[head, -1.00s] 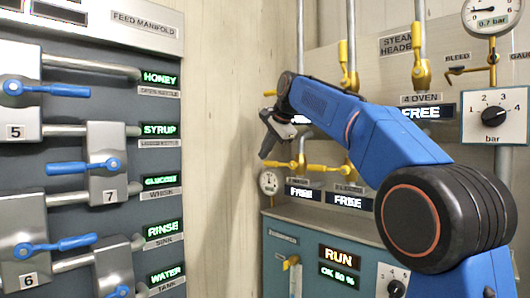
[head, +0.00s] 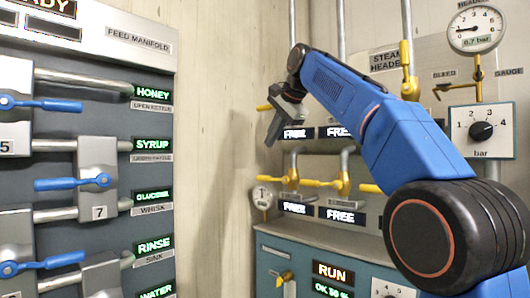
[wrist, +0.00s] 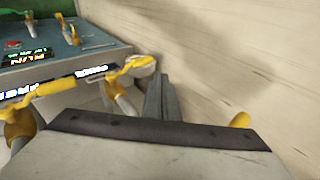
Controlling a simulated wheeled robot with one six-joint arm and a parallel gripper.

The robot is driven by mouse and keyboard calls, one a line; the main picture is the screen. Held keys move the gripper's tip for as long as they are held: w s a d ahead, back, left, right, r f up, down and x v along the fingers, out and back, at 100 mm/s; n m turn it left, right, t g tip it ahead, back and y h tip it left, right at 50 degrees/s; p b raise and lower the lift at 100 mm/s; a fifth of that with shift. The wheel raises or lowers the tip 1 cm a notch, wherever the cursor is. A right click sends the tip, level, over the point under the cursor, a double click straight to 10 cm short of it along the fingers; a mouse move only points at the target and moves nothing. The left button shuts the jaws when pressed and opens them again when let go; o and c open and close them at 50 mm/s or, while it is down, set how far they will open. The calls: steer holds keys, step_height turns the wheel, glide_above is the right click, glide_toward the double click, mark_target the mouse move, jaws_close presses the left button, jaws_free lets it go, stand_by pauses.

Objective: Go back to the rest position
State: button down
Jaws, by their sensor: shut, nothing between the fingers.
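My gripper (head: 273,128) is at the end of my blue arm in the head view, in front of the steam header panel near the bare corner wall. Its fingers look closed together and hold nothing. In the wrist view the dark fingers (wrist: 161,100) point away, shut, with the beige wall close on the right. No object is in contact with them that I can see.
The feed manifold (head: 100,150) with blue-handled valves stands at left. Yellow steam valves (head: 325,183) sit just below my gripper, and a yellow lever (wrist: 240,120) is close beside it. The kettle console (head: 275,245) is lower down. The wooden-looking wall (head: 220,120) is bare.

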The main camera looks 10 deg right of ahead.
steer(key=shift+v, duration=2.35)
steer(key=s+d+f+n+g+h, duration=0.1)
steer(key=s+d+f+n, duration=0.2)
steer(key=s+f, duration=1)
steer(key=s+d+f+n+g+h, duration=0.1)
steer(key=s+d+f+n, duration=0.2)
steer(key=s+f, duration=1)
steer(key=s+d+f+n+g+h, duration=0.1)
steer(key=s+d+f+n, duration=0.2)
steer(key=s+f, duration=1)
step_height(320, 180, down, 18)
steer(key=n, duration=0.3)
